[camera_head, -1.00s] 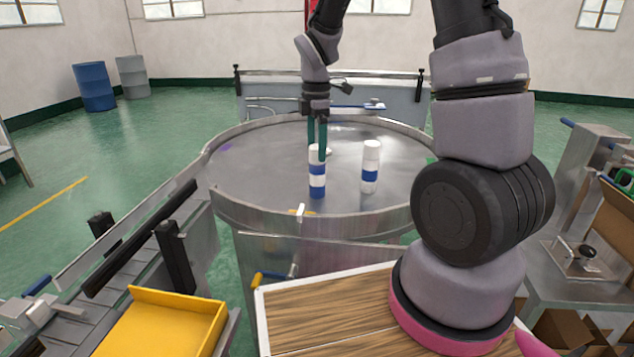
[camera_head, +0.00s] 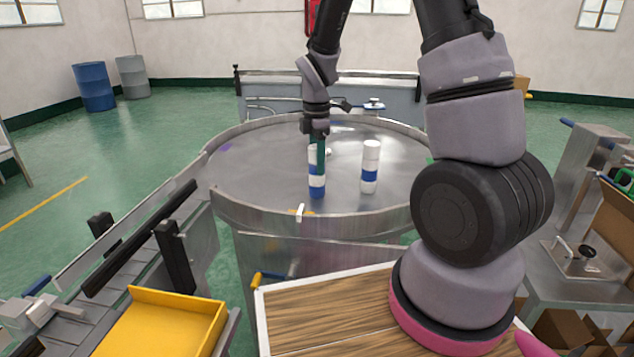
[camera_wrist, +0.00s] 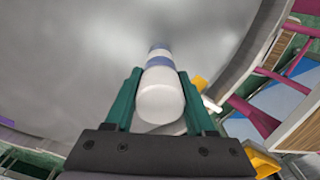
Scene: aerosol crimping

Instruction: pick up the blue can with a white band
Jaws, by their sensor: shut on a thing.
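The can's base looks still on the table. A finger hides part of its upper side in the head view.
A white can with a blue band (camera_head: 370,167) stands to the right on the round table (camera_head: 250,170), apart from the held can. A small white thing (camera_head: 328,152) is partly hidden behind my fingers. The table has a raised rim. A yellow tray (camera_head: 165,322) is at front left.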

